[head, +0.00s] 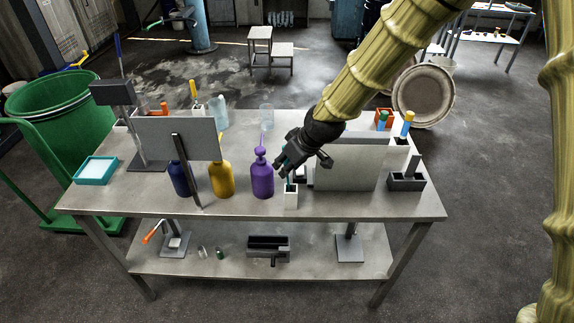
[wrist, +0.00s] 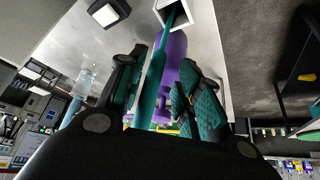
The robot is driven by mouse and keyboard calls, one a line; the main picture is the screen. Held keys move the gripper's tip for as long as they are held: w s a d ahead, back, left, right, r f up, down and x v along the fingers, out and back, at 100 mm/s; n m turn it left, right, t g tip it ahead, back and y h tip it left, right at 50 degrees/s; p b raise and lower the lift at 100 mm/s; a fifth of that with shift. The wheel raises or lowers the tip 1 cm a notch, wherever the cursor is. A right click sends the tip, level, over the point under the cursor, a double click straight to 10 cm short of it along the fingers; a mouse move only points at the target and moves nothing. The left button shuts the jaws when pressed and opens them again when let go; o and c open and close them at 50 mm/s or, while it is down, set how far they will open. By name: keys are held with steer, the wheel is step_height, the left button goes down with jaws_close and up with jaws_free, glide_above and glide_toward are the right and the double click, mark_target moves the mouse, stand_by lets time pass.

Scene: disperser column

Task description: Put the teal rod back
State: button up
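The teal rod (wrist: 152,85) stands between the two fingers of my gripper (wrist: 160,95) in the wrist view. Its far end reaches into the square opening of a white holder (wrist: 186,14). The fingers are apart; a gap shows between the rod and the right finger, while the rod looks close to the left finger. In the head view my gripper (head: 284,168) is just above the white holder (head: 291,200) near the table's front edge. Only a short teal piece of the rod (head: 289,183) shows there, the rest hidden by the fingers.
A purple pump bottle (head: 262,180) stands close left of the holder. A grey panel (head: 348,170) stands close on the right. Yellow (head: 221,180) and blue (head: 180,180) bottles, another panel (head: 185,135) and a teal tray (head: 95,171) are farther left. A dark block (head: 406,181) is at right.

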steer(key=b+v, duration=0.2)
steer(key=v, duration=0.9)
steer(key=shift+s, duration=0.1)
steer(key=s+d+f+m+g, duration=0.1)
steer(key=s+d+f+m, duration=0.2)
steer(key=f, duration=0.7)
steer(key=s+d+f+m+h, duration=0.1)
steer(key=s+d+f, duration=0.2)
steer(key=s+f, duration=0.5)
steer(key=s+d+f+m+g, duration=0.1)
steer(key=s+d+f, duration=0.15)
steer(key=f, duration=0.85)
steer(key=s+d+f+m+h, duration=0.1)
steer(key=s+d+f, duration=0.2)
steer(key=s+f, duration=0.2)
steer(key=s+d+f+m+g+h, duration=0.1)
steer(key=s+d+f, duration=0.3)
steer(key=s, duration=0.6)
steer(key=s+d+f+m+g+h, duration=0.1)
steer(key=s+d+f+m, duration=0.1)
steer(key=s+d+f, duration=0.2)
steer(key=s+f, duration=0.2)
steer(key=s, duration=0.1)
steer(key=shift+s+f, duration=0.25)
steer(key=shift+d, duration=0.1)
